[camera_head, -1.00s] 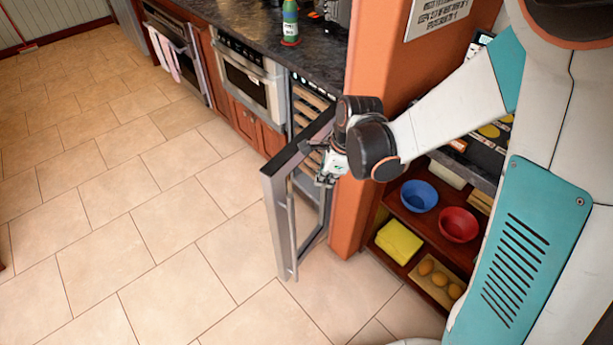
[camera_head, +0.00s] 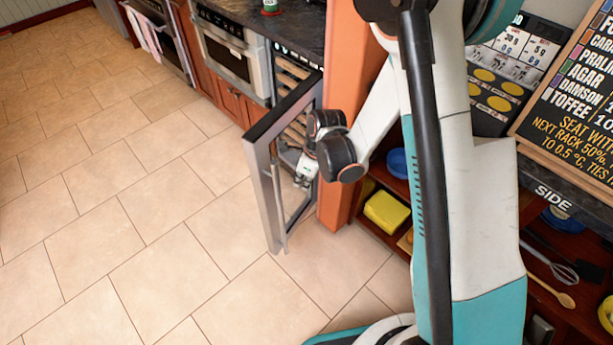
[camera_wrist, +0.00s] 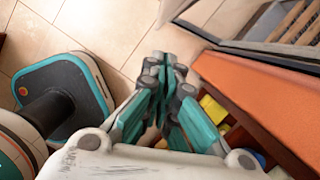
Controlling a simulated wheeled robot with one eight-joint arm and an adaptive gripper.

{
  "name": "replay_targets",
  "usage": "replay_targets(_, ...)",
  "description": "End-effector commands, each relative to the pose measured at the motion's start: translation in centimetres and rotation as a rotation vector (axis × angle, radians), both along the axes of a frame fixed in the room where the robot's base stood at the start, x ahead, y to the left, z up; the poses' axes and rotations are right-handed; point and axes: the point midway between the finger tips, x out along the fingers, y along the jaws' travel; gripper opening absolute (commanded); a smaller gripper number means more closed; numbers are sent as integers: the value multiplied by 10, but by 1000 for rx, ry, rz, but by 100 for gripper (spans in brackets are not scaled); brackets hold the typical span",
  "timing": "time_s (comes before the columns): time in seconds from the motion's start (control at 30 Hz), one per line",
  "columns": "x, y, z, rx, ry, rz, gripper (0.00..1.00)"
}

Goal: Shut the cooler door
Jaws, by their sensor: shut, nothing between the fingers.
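The cooler door (camera_head: 258,172) is a tall grey-framed door that stands wide open in the head view, out from the cooler into the aisle. The cooler (camera_head: 293,88) with its wooden racks sits under the dark counter, left of the orange post. My gripper (camera_head: 301,182) is at the post side of the open door, close to its frame. Whether it touches the door I cannot tell. In the wrist view my gripper (camera_wrist: 168,80) has its fingers together with nothing between them. Part of the door frame (camera_wrist: 195,30) shows at the top of that view.
The orange post (camera_head: 342,150) stands right beside the cooler and my wrist. Shelves with a yellow block (camera_head: 386,212) and a blue bowl (camera_head: 398,163) are right of it. A microwave drawer (camera_head: 232,55) is left of the cooler. The tiled floor (camera_head: 130,220) is clear.

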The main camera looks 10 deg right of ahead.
Motion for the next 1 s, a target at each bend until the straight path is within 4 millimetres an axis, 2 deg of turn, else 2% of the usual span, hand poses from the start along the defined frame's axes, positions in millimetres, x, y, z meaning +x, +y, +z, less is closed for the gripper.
replay_targets(0.03, 2, 2, -13, 0, 0, 1, 0)
replay_targets(0.1, 8, 15, -8, 0, -1, 4, 0)
replay_targets(0.3, 18, 32, -6, 0, 0, 1, 0)
replay_targets(0.8, 22, 36, -5, 0, 0, 1, 0)
replay_targets(1.0, 41, 47, -5, 1, -1, 2, 0)
